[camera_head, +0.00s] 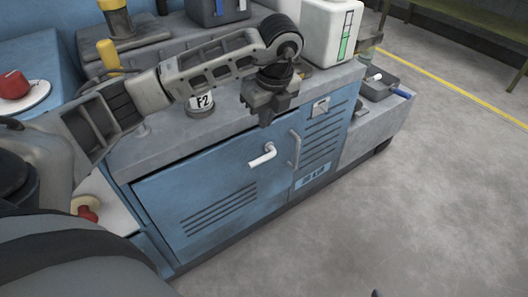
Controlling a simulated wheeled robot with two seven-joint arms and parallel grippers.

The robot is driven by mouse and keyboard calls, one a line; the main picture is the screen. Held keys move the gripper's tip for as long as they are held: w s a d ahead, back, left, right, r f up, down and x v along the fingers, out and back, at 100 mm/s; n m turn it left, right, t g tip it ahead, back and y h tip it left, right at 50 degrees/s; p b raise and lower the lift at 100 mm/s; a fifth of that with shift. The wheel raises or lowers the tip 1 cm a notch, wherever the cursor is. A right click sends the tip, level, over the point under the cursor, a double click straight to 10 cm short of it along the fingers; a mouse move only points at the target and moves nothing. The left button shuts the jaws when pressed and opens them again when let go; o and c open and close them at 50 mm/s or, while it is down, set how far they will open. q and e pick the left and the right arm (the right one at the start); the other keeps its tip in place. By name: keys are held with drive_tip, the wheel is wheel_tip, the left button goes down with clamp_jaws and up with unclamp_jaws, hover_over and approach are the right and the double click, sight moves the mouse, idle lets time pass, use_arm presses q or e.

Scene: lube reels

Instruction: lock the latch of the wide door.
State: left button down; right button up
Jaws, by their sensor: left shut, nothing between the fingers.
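The wide door (175,198) is the blue panel with slotted vents on the left part of the cabinet front. It looks closed or nearly so, with a dark gap along its top edge. Its latch, a white lever handle (262,157), sits near the door's upper right corner, its free end slanting down to the left. My left gripper (266,121) points down in front of the countertop edge, just above the latch. It is shut and empty, and appears apart from the handle. My right gripper cannot be made out.
A narrower blue door (322,143) with a grey bar handle (294,150) stands right of the wide door. On the counter are a white jug (331,35) and a round "F-2" container (201,104). A grey tray (382,87) sits farther right. The floor in front is clear.

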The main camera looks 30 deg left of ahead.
use_arm(q)
drive_tip(key=shift+s, duration=0.1)
drive_tip(key=b, duration=0.3)
approach(257, 162)
drive_tip(key=x, duration=0.6)
drive_tip(key=shift+w, duration=0.4)
drive_tip(key=shift+f, duration=0.35)
use_arm(e)
drive_tip(key=shift+g, duration=0.4)
drive_tip(key=f, duration=0.2)
drive_tip(key=a+f, duration=0.1)
drive_tip(key=f, duration=0.1)
drive_tip(key=shift+w+f, duration=0.1)
drive_tip(key=shift+w, duration=0.15)
drive_tip(key=shift+a, duration=0.1)
use_arm(q)
drive_tip(key=shift+a, duration=0.1)
drive_tip(key=shift+s+a+f, duration=0.15)
drive_tip(key=shift+s+f, duration=0.2)
drive_tip(key=shift+f, duration=0.45)
drive_tip(key=shift+r, duration=0.1)
